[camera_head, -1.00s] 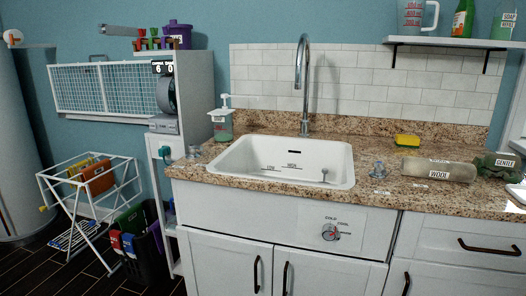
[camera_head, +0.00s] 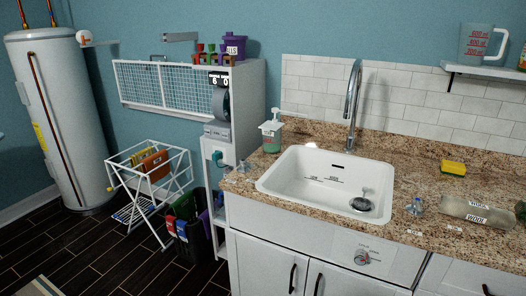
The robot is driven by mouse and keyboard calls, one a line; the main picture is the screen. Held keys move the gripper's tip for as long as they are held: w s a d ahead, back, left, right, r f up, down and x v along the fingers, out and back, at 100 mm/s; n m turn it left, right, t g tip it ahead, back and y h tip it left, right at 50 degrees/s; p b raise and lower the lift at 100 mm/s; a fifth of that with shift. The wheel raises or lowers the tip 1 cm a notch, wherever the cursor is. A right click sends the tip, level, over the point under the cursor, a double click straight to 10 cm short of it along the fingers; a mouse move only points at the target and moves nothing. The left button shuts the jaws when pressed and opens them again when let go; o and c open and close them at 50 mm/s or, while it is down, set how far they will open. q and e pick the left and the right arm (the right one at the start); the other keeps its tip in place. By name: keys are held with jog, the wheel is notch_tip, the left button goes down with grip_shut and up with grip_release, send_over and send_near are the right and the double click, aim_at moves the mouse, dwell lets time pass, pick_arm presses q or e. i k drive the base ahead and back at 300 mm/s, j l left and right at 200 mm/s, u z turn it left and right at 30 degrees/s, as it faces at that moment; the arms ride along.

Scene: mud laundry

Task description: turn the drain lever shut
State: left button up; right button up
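The white sink (camera_head: 310,185) is set in the granite counter, with labels on its inner back wall. In its bottom right part is a dark round drain (camera_head: 360,204) with a small upright metal piece (camera_head: 366,191) over it, which may be the drain lever. Its position, open or shut, cannot be told. A round dial (camera_head: 362,257) with small labels is on the cabinet front below the sink. A tall metal faucet (camera_head: 353,105) stands behind the sink. Neither of my grippers is in view.
A soap bottle (camera_head: 271,135) stands behind the sink's left corner. A small metal fitting (camera_head: 414,207), a yellow sponge (camera_head: 454,168) and a rolled WOOL item (camera_head: 478,211) lie to the right. A drying rack (camera_head: 150,180) and water heater (camera_head: 60,120) stand left.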

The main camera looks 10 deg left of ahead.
aim_at(243, 163)
jog(key=i+j+u, duration=0.35)
jog(key=i+u, duration=0.4)
jog(key=i, duration=0.2)
jog(key=i+u, duration=0.35)
jog(key=i, duration=0.15)
